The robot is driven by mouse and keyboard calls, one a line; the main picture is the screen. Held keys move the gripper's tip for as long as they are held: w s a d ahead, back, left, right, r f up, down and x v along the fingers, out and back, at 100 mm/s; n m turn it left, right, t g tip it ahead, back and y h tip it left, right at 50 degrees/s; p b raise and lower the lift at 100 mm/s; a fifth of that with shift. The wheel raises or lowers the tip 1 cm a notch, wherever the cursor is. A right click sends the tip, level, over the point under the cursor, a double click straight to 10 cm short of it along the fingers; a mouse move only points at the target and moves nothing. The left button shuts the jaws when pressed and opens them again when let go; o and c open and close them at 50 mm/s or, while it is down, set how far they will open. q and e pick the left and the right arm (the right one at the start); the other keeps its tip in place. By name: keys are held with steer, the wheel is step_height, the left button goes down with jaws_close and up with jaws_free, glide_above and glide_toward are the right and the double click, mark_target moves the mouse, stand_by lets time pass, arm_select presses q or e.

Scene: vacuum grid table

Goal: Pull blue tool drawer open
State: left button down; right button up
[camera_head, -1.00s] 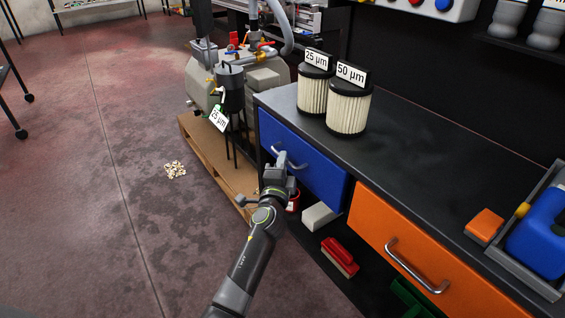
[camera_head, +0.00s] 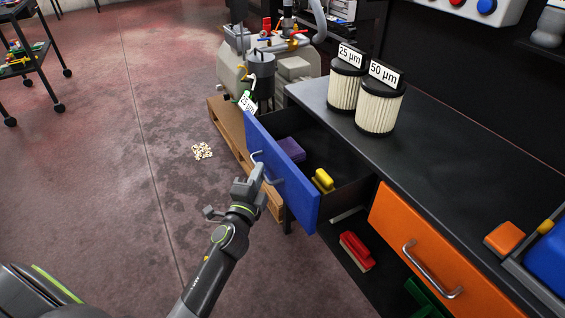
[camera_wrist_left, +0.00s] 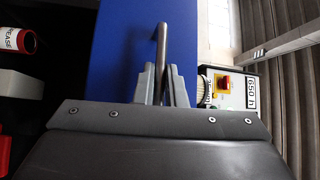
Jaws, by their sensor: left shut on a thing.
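The blue drawer (camera_head: 292,196) stands pulled out from the dark workbench in the head view. Inside it I see a purple block (camera_head: 291,149) and a yellow item (camera_head: 322,181). My left gripper (camera_head: 254,172) is shut on the drawer's metal handle (camera_head: 268,175), in front of the blue front panel. In the left wrist view the fingers (camera_wrist_left: 164,85) close around the handle bar (camera_wrist_left: 161,48) against the blue front (camera_wrist_left: 120,40). My right gripper is not in view.
Two labelled filters (camera_head: 379,106) stand on the bench top (camera_head: 432,140). An orange drawer (camera_head: 425,250) is closed to the right. A red brush (camera_head: 356,251) lies on the lower shelf. A wooden pallet (camera_head: 232,137) with a pump is behind the drawer.

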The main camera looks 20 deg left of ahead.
arm_select(q)
steer(key=s+a+b, duration=0.1)
steer(key=s+a, duration=0.3)
steer(key=s, duration=0.2)
steer(key=shift+a, duration=0.35)
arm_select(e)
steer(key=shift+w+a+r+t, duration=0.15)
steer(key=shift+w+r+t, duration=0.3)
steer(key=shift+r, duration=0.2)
arm_select(q)
steer(key=c, duration=1.5)
jaws_free()
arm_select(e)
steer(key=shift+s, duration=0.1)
